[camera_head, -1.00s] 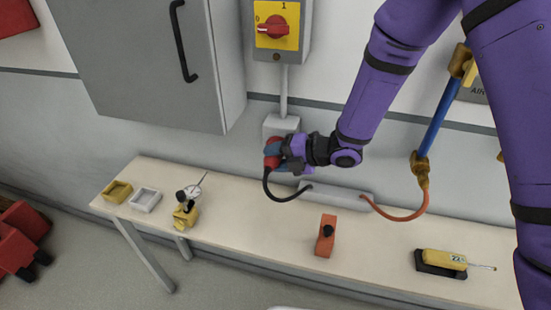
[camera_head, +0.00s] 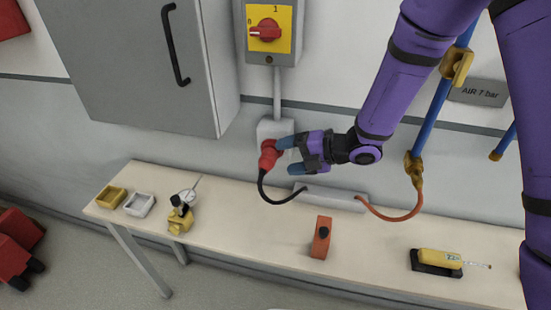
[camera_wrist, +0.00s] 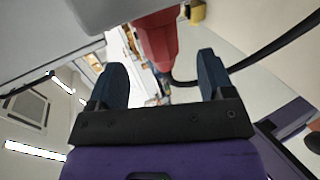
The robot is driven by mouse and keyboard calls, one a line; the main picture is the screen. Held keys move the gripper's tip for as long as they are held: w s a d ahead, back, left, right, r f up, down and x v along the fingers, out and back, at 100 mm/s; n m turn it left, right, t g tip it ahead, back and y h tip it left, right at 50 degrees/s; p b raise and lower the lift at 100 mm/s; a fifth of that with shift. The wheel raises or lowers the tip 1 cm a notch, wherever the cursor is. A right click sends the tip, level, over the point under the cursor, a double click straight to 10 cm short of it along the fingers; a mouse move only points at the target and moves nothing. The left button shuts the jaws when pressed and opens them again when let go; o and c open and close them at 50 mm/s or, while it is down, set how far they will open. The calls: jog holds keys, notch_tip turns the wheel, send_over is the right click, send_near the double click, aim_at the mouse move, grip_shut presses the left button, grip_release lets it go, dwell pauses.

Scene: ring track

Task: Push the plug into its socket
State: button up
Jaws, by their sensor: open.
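The red plug (camera_head: 267,155) is at the front of the grey socket box (camera_head: 276,128) on the wall, with its black cable hanging down to a grey block on the bench. How deep it sits in the socket cannot be seen. My gripper (camera_head: 285,156) is open, just to the right of the plug, its blue fingers apart and not closed on it. In the wrist view the plug (camera_wrist: 157,40) shows beyond and between the two open fingertips (camera_wrist: 157,75), against the grey box.
A grey cabinet (camera_head: 130,60) hangs at upper left, and a switch box (camera_head: 268,32) with a red knob is above the socket. The bench (camera_head: 240,215) carries small trays, a dial gauge, an orange block (camera_head: 321,238) and a yellow device (camera_head: 438,258). A blue air pipe (camera_head: 432,100) stands at right.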

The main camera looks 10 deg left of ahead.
jog(key=shift+v, duration=2.7)
